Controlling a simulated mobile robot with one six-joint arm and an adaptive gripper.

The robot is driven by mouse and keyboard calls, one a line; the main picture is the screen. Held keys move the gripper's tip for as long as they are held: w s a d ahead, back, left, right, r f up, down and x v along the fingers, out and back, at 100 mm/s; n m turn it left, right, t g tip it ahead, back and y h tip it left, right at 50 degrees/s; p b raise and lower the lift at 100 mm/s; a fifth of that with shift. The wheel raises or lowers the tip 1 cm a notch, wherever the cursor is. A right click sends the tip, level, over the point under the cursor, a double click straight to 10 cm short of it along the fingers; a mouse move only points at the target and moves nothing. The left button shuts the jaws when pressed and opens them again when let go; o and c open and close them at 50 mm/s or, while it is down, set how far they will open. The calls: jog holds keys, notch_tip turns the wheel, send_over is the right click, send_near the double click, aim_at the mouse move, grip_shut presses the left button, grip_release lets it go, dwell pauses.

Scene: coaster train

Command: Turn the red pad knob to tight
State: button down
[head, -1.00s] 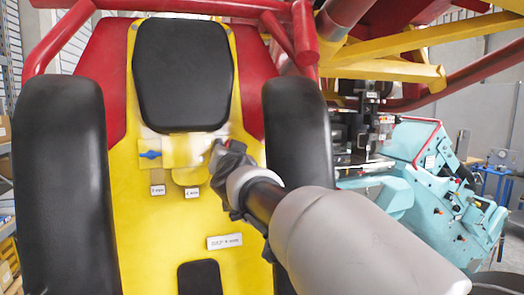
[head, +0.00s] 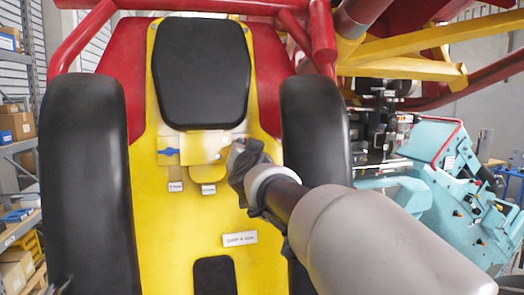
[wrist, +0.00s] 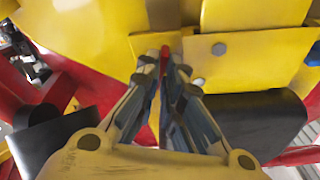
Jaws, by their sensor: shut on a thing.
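The red pad knob (wrist: 165,54) shows as a narrow red piece between the fingertips in the wrist view. My gripper (wrist: 165,62) is shut on it, with one finger on each side. In the head view my gripper (head: 238,152) reaches the right side of the yellow seat back, just below the black head pad (head: 202,75). There the gripper hides most of the knob, so I cannot read its angle or any tight mark.
A blue knob (head: 169,152) sits on a yellow plate left of my gripper. Small white labels (head: 175,186) lie below it. Thick black side pads (head: 84,180) flank the seat back. Red and yellow beams and a teal machine (head: 445,165) stand to the right.

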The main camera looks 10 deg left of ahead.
jog(key=shift+m+p, duration=0.4)
jog(key=shift+p, duration=0.05)
jog(key=shift+a+r+m+g+h+p, duration=0.1)
jog(key=shift+m+g+h+p, duration=0.3)
jog(key=shift+m+p, duration=1.55)
jog(key=shift+a+r+m+g+h+p, duration=0.15)
jog(key=shift+m+h+p, duration=0.75)
jog(key=shift+m, duration=1.8)
jog(key=shift+r+m+g+h+p, duration=0.1)
jog(key=shift+m+g+h+p, duration=0.2)
jog(key=shift+m+p, duration=1.75)
jog(key=shift+m+b, duration=0.35)
jog(key=shift+m, duration=0.15)
jog(key=c, duration=1.7)
grip_release()
jog(key=shift+s, duration=0.1)
jog(key=v, duration=1.2)
